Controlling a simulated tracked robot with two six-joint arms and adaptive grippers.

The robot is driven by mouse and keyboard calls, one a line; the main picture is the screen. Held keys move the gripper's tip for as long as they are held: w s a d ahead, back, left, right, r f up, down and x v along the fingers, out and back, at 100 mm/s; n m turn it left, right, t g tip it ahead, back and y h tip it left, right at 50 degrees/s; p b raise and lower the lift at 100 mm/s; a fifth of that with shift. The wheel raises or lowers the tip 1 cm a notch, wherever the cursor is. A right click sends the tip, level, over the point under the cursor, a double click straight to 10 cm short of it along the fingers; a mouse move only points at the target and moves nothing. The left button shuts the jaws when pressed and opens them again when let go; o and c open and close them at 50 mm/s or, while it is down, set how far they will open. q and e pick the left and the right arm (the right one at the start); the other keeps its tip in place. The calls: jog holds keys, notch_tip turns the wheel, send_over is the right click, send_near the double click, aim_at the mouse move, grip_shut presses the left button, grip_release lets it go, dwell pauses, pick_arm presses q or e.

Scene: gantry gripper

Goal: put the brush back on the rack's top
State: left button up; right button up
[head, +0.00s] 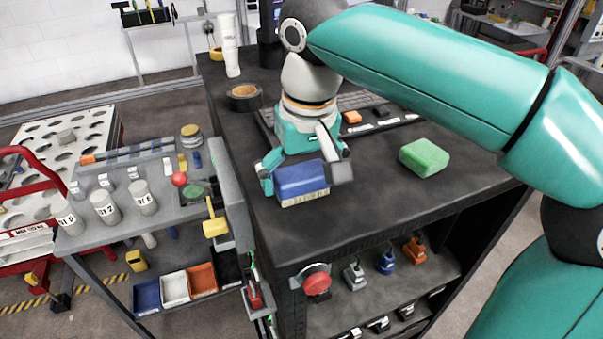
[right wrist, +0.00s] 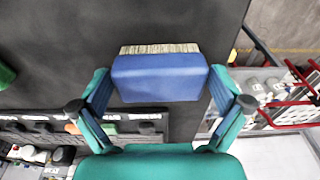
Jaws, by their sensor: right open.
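The blue brush (head: 302,176) with pale bristles is on the black top of the rack (head: 330,222), near its left side. Its bristles face the front, away from my gripper's palm. My right gripper (head: 305,181) is open, with one finger on each side of the brush. In the right wrist view, the brush (right wrist: 160,78) lies between the fingertips of my right gripper (right wrist: 161,83), with narrow gaps at its ends. Whether its underside fully touches the top is hard to tell. My left gripper is not in view.
A green block (head: 424,157) sits to the right on the top. A keyboard (head: 355,102), an orange block (head: 352,117) and a tape roll (head: 244,97) are farther back. A grey table (head: 150,225) with cylinders stands left. The top's front is clear.

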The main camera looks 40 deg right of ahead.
aim_at(305, 179)
notch_tip(305, 179, up, 12)
jog(key=s+p, duration=0.1)
jog(key=p, duration=0.2)
jog(key=shift+s+a, duration=0.2)
jog(key=shift+s, duration=0.1)
dwell(0.5)
